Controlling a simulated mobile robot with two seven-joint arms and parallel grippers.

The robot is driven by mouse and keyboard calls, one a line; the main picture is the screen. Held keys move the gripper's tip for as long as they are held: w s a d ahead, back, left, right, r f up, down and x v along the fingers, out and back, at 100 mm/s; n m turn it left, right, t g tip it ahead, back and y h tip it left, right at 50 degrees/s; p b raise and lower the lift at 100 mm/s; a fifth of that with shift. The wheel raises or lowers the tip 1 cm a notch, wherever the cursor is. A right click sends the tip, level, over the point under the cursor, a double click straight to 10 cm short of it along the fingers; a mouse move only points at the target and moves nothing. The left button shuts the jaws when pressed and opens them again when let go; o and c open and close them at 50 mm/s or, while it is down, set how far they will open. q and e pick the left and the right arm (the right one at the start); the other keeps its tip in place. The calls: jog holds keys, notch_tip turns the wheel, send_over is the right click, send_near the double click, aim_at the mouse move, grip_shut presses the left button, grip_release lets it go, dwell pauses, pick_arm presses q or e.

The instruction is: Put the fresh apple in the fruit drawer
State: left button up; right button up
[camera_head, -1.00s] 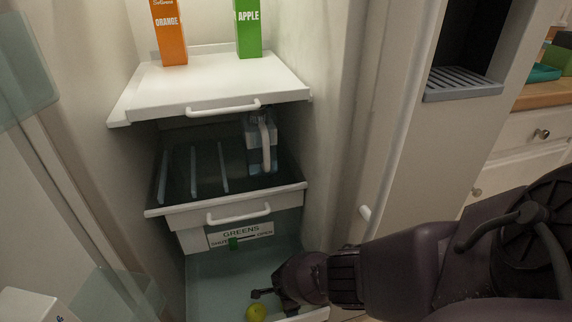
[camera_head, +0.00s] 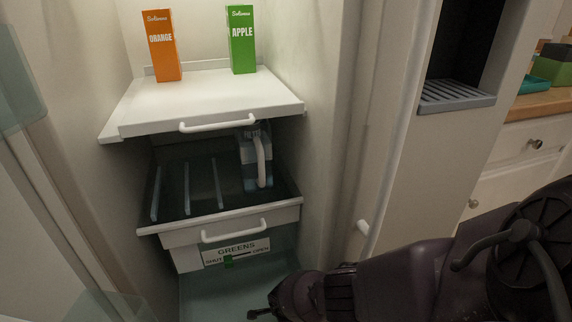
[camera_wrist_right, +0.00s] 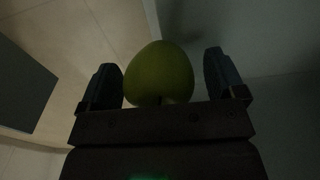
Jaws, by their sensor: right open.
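A yellow-green apple (camera_wrist_right: 160,73) shows in the right wrist view, between the two open fingers of my right gripper (camera_wrist_right: 168,80). A narrow gap shows beside the right finger; I cannot tell whether the left finger touches it. In the head view my right gripper (camera_head: 258,314) is partly cut off at the bottom edge, over the low pale-blue open drawer (camera_head: 205,292). The apple is out of that view. A drawer front labelled GREENS (camera_head: 237,249), with a green slider, is just above. No label for fruit is readable. My left gripper is not in view.
Above is a pulled-out drawer with dividers (camera_head: 185,190) and a jug (camera_head: 255,165). Over it, a white shelf (camera_head: 205,100) carries an orange carton (camera_head: 162,45) and a green carton (camera_head: 241,40). The fridge side wall (camera_head: 330,130) stands close beside my right arm.

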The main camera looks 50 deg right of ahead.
jog(key=shift+w+r+p, duration=0.15)
jog(key=shift+r+p, duration=0.2)
jog(key=shift+r, duration=0.15)
jog(key=r+p, duration=0.2)
jog(key=r, duration=0.1)
jog(key=r+p, duration=0.2)
jog(key=r, duration=0.2)
jog(key=r+p, duration=0.2)
jog(key=r, duration=0.1)
jog(key=shift+w+a+r, duration=0.25)
jog(key=shift+a+r, duration=0.05)
jog(key=shift+r, duration=0.05)
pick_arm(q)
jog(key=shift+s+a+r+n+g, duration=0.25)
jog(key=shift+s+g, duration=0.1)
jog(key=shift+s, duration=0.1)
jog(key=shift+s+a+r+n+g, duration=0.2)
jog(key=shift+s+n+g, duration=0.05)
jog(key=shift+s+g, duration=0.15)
pick_arm(e)
jog(key=shift+s+r, duration=0.3)
